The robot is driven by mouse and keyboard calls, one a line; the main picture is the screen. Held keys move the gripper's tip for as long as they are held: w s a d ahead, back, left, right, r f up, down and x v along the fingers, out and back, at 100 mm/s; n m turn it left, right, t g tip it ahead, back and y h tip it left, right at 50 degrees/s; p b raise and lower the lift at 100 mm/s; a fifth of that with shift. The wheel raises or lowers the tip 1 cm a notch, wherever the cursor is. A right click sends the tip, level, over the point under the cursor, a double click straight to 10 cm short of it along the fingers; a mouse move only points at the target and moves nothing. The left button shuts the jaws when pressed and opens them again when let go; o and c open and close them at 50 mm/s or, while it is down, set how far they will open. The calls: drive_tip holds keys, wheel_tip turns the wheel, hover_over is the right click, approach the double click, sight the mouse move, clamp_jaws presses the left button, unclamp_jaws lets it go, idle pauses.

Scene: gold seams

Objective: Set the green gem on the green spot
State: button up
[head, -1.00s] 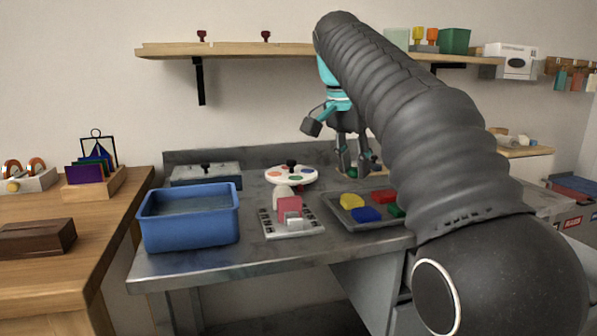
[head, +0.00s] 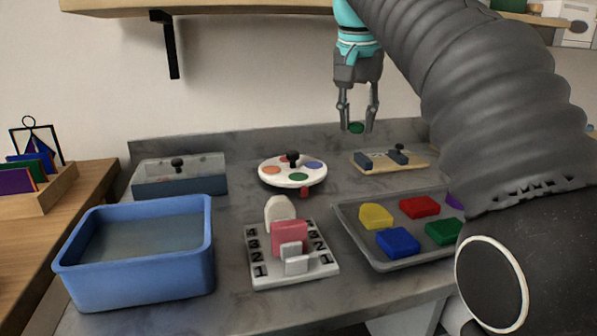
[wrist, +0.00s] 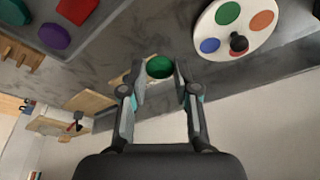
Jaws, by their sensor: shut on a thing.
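My gripper (head: 357,120) is shut on the green gem (head: 356,128), a small dark green piece held between the fingertips above the back of the grey bench. In the wrist view the gem (wrist: 160,67) sits between the fingers. A white round disc (head: 268,180) with coloured spots and a black knob stands left of and below my gripper. Its green spot (wrist: 228,13) shows clearly in the wrist view, beside orange and blue spots; in the head view the green spot (head: 298,177) is at the disc's front. The gem is apart from the disc.
A wooden board with dark blocks (head: 415,166) lies below my gripper. A grey tray (head: 350,222) holds several coloured pieces. A blue bin (head: 185,262), a lidded box (head: 180,188) and a numbered white board (head: 290,279) stand on the bench. A shelf (head: 110,8) hangs above.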

drive_tip(key=b, duration=0.1)
hover_over(299, 176)
drive_tip(key=f, duration=0.4)
drive_tip(key=s+f, duration=0.1)
drive_tip(key=f, duration=0.1)
drive_tip(key=shift+f, duration=0.35)
drive_tip(key=shift+w+a+f, duration=0.15)
drive_tip(key=shift+a, duration=0.05)
drive_tip(key=shift+f+b, duration=0.9)
drive_tip(key=shift+f, duration=1)
drive_tip(key=shift+f, duration=0.2)
drive_tip(key=o, duration=0.9)
drive_tip(key=shift+r, duration=0.1)
drive_tip(key=p+v, duration=0.4)
drive_tip(key=v, duration=0.8)
drive_tip(key=shift+d+r, duration=0.1)
drive_tip(key=shift+r, duration=0.05)
